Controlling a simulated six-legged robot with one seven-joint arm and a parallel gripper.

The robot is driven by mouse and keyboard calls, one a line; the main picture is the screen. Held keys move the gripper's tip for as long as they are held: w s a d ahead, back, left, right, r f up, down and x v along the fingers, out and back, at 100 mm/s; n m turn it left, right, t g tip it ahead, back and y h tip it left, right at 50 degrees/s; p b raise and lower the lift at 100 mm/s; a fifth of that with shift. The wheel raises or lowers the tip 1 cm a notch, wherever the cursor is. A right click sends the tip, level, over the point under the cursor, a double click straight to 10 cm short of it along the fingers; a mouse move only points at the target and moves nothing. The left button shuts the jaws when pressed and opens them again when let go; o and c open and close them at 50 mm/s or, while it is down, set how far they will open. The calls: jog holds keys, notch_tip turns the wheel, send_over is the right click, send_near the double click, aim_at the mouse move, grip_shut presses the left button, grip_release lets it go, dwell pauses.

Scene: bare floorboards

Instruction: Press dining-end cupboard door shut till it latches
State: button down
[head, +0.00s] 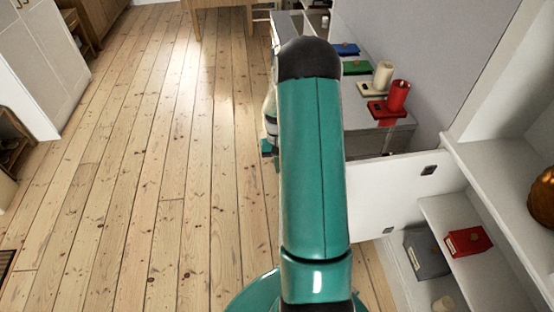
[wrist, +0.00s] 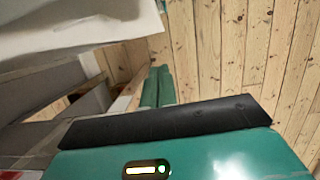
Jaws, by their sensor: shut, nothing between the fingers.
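The cupboard door (head: 390,192) is a white panel with dark hinge fittings on its face. It stands open, swung out from the white cupboard (head: 492,245) on the right in the head view. My arm covers its free edge there. My gripper (wrist: 158,75) shows in the wrist view as two teal fingers lying together, shut and empty. A pale panel at the top left of the wrist view is probably the door, and the fingers appear apart from it. The fingertips cannot be made out clearly in the head view.
The open shelves hold a grey box (head: 427,254), a red box (head: 468,241) and an orange-brown round object (head: 543,197). Beyond the door a grey low cabinet (head: 365,142) carries candles and coloured items. The floorboards (head: 150,170) to the left are clear.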

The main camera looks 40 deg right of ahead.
jog(key=s+a+f, duration=0.2)
jog(key=s+f, duration=0.2)
jog(key=shift+s+a+f, duration=0.15)
jog(key=shift+a+f, duration=0.2)
jog(key=shift+a, duration=0.05)
jog(key=shift+s, duration=0.1)
